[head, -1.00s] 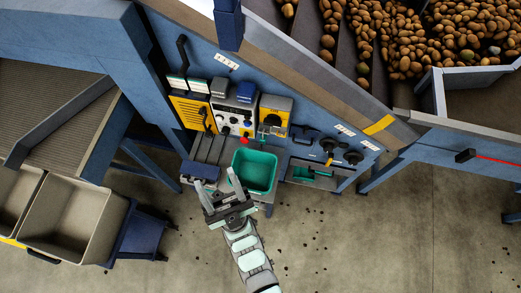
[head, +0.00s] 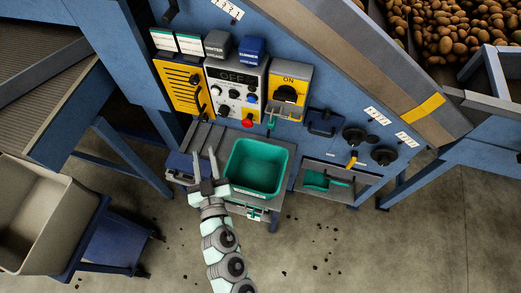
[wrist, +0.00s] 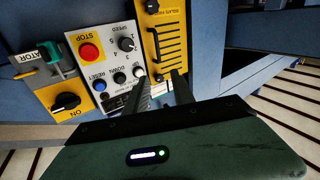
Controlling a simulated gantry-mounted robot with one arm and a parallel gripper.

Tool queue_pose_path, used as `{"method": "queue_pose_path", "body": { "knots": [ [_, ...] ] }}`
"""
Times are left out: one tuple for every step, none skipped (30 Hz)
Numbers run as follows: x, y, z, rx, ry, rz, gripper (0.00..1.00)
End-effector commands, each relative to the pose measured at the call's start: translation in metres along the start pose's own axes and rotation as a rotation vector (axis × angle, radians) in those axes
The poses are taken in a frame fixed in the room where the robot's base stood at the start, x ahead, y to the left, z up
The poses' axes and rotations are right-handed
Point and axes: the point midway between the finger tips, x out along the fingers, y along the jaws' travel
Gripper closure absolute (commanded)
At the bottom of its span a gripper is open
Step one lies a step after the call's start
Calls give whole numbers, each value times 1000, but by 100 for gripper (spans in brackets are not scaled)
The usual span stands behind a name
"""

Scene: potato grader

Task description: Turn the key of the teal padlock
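The teal padlock (head: 271,119) hangs below the black rotary knob (head: 287,93) on the yellow isolator plate marked ON. In the wrist view the padlock (wrist: 48,54) shows at the left, beside the same plate. My gripper (head: 204,152) is open and empty, left of the teal bin and below the grey control panel. It is apart from the padlock, which lies up and to its right. In the wrist view my gripper's fingers (wrist: 160,90) point towards the panel's edge and the yellow slotted cover.
The grey control panel (head: 233,78) has several buttons and a red stop button (head: 247,123). A teal bin (head: 258,166) stands on the shelf right of my gripper. A dark blue padlock-like piece (head: 323,122) and black handwheels (head: 384,156) are farther right.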

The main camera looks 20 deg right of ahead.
Motion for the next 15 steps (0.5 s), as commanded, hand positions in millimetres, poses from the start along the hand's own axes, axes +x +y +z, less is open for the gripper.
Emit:
{"method": "queue_pose_path", "body": {
  "knots": [
    [-3,22,32,5,-21,86,70],
    [-5,37,40,9,-35,143,70],
    [-9,57,49,18,-49,215,70],
    [-13,70,53,25,-54,264,70],
    [-17,84,56,33,-57,311,70],
    [-22,99,59,44,-58,367,70],
    [-26,108,61,50,-58,402,70],
    [-30,116,62,57,-57,431,70],
    [-34,125,63,63,-58,466,70],
    [-36,130,63,68,-57,483,70],
    [-38,133,62,71,-56,497,70],
    [-39,137,62,74,-55,509,70],
    [-39,139,61,75,-55,515,70],
    [-38,141,60,76,-55,519,70],
    [-35,143,59,76,-54,521,70]
  ]
}}
